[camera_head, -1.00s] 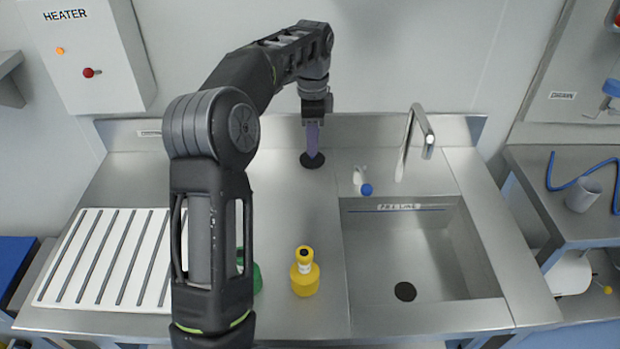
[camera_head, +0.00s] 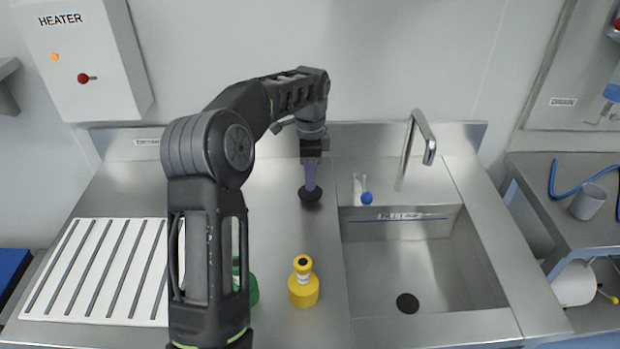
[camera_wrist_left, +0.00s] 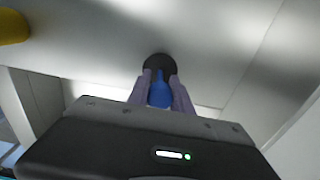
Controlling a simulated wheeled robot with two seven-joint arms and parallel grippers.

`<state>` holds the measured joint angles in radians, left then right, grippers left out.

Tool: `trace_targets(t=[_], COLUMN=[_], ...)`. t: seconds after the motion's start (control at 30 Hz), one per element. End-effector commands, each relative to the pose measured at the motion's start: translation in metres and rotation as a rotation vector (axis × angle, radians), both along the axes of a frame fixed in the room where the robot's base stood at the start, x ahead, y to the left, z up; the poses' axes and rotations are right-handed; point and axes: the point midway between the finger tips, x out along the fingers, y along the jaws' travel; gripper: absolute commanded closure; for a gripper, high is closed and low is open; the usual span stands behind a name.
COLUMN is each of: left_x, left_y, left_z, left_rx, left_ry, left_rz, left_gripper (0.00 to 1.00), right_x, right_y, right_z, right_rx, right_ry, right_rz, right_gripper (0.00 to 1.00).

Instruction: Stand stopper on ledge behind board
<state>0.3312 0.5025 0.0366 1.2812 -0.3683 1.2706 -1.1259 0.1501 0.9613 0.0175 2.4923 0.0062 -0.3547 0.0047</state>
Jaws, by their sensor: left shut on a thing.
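The stopper has a round black disc (camera_head: 311,194) and a blue grip (camera_wrist_left: 158,92). The disc also shows in the left wrist view (camera_wrist_left: 159,66). My left gripper (camera_head: 311,180) points down and is shut on the blue grip, with the disc below the fingertips. It is over the steel counter left of the sink; I cannot tell whether the disc touches the counter. The white board with dark slats (camera_head: 95,268) lies at the left, partly behind my arm. The steel strip behind it (camera_head: 125,145) carries a small label. My right gripper is not in view.
A yellow bottle (camera_head: 303,288) stands in front of the stopper. A green object (camera_head: 252,289) is partly hidden by my arm. A heater box (camera_head: 85,60) hangs at back left.

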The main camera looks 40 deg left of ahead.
Motion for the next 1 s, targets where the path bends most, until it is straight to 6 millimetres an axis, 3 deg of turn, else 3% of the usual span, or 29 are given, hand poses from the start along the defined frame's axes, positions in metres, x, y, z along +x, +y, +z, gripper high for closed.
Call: trace_targets(t=[0.13,0.5,0.53,0.77,1.0], left_x=[0.000,0.000,0.000,0.000,0.000], left_y=[0.000,0.000,0.000,0.000,0.000], left_z=[-0.014,-0.019,-0.018,-0.017,-0.017], left_rx=[-0.001,0.000,-0.001,-0.001,-0.001], left_ry=[0.001,0.000,-0.001,-0.001,-0.001], left_rz=[0.000,0.000,0.000,0.000,0.000], left_gripper=[1.00,1.00,0.72,0.53,0.52], right_x=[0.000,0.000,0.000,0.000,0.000], right_y=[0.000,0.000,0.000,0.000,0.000], right_z=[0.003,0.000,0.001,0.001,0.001], right_rx=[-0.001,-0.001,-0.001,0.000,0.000], right_ry=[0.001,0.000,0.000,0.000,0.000], right_rz=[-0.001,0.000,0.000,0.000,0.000], right_gripper=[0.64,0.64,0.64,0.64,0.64])
